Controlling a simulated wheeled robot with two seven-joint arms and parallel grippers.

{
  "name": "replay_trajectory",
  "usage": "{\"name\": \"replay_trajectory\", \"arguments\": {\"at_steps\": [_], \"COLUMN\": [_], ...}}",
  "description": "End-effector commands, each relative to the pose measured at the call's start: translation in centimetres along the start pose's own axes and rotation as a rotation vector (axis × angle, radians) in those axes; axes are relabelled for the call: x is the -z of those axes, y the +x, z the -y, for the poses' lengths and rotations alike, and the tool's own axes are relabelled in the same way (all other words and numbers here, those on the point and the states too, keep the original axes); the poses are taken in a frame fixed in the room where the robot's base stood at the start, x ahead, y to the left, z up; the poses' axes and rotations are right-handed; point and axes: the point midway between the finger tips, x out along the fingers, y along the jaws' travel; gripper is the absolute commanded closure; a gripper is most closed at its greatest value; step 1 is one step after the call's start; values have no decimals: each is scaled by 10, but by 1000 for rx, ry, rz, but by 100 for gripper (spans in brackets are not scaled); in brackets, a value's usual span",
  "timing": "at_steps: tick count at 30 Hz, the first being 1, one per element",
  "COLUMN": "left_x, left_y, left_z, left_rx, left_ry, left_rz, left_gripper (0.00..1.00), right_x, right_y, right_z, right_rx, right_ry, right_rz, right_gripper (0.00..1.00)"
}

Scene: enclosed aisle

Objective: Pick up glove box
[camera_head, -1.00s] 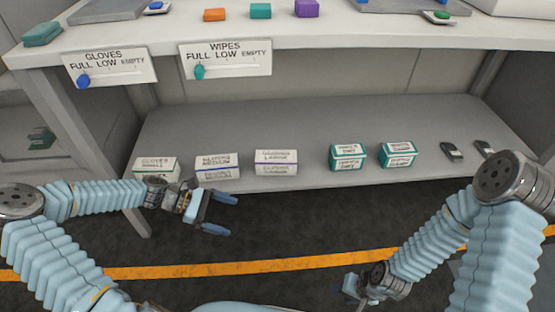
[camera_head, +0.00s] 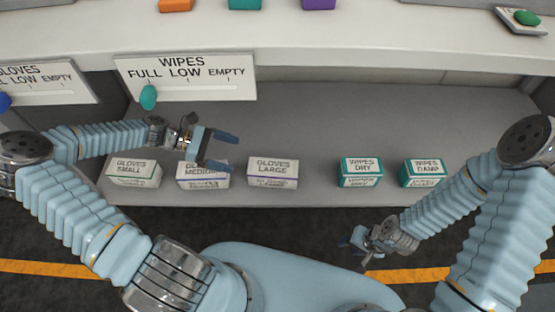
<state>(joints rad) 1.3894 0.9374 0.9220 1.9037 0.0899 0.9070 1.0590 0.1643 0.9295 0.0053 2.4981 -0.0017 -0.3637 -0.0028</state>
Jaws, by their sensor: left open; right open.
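Three white glove boxes stand in a row on the grey lower shelf: gloves small (camera_head: 134,173) with green trim, gloves medium (camera_head: 203,181) with blue trim, and gloves large (camera_head: 273,172) with purple trim. My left gripper (camera_head: 224,151) is open and empty. In the picture its fingers point right, just above the medium box and left of the large box, and it covers part of the medium box's top. I cannot tell whether it touches that box. My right gripper (camera_head: 352,245) is low in front of the shelf, away from the boxes; its fingers are small and partly hidden.
Green wipes boxes, dry (camera_head: 360,172) and damp (camera_head: 423,172), stand further right on the lower shelf (camera_head: 320,120). The white counter (camera_head: 400,40) overhangs the shelf. A wipes sign (camera_head: 186,78) and a gloves sign (camera_head: 40,85) hang from its front edge.

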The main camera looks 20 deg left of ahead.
Motion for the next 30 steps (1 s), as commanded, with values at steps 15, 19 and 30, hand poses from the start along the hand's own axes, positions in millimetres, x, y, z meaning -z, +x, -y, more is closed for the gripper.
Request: {"name": "replay_trajectory", "arguments": {"at_steps": [15, 19, 30], "left_x": [-1, -3, -5], "left_y": [82, 100, 133], "left_z": [1, 3, 3], "left_rx": [2, 5, 2], "left_ry": [1, 2, 1], "left_rz": [2, 5, 1], "left_gripper": [4, 4, 4], "right_x": [1, 1, 2], "right_y": [5, 7, 9], "right_z": [-4, -5, -7], "right_rx": [-3, -3, -5], "right_ry": [3, 3, 5], "right_rz": [-3, -3, -5], "right_gripper": [57, 57, 57]}}
